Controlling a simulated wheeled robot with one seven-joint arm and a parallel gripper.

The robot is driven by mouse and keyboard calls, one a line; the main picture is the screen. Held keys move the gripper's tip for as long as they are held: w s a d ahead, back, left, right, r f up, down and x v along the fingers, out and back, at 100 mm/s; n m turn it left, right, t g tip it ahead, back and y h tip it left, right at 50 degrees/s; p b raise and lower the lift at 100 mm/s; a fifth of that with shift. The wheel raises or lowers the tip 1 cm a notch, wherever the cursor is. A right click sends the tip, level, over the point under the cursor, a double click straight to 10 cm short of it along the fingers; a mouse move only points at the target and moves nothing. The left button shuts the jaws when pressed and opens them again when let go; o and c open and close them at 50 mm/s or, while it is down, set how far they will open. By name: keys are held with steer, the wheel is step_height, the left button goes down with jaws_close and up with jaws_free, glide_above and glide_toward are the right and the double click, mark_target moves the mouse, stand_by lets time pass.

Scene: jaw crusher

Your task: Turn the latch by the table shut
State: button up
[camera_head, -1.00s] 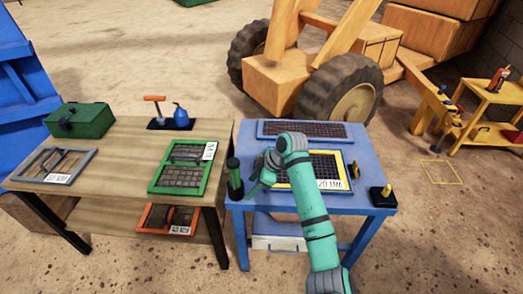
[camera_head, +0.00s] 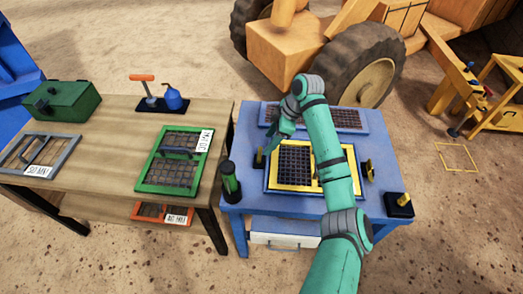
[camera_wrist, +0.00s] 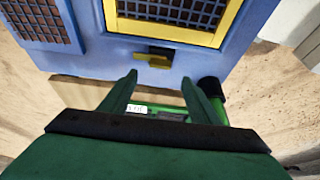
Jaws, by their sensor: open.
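The blue table (camera_head: 230,192) carries a yellow-framed screen (camera_head: 322,188), with a latch at each side. The left latch (camera_head: 259,158), nearer the wooden table, has a small yellow bar on a dark base; it also shows in the wrist view (camera_wrist: 153,57), just beyond my fingertips. I cannot tell whether it is shut. The right latch (camera_head: 368,168) is a dark and yellow piece at the other side. My gripper (camera_head: 273,146) points down beside the left latch. In the wrist view my gripper (camera_wrist: 160,77) has its fingers apart, with nothing between them.
A green-and-black cylinder (camera_head: 230,182) stands close by at the table's left edge; it also shows beside my right finger (camera_wrist: 211,88). A second screen (camera_head: 340,119) lies behind. The wooden table (camera_head: 110,150) holds a green-framed screen (camera_head: 170,180). A black-and-yellow control (camera_head: 399,204) sits front right.

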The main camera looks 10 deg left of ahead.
mark_target(261, 159)
steer(key=x, duration=0.9)
steer(key=c, duration=1.1)
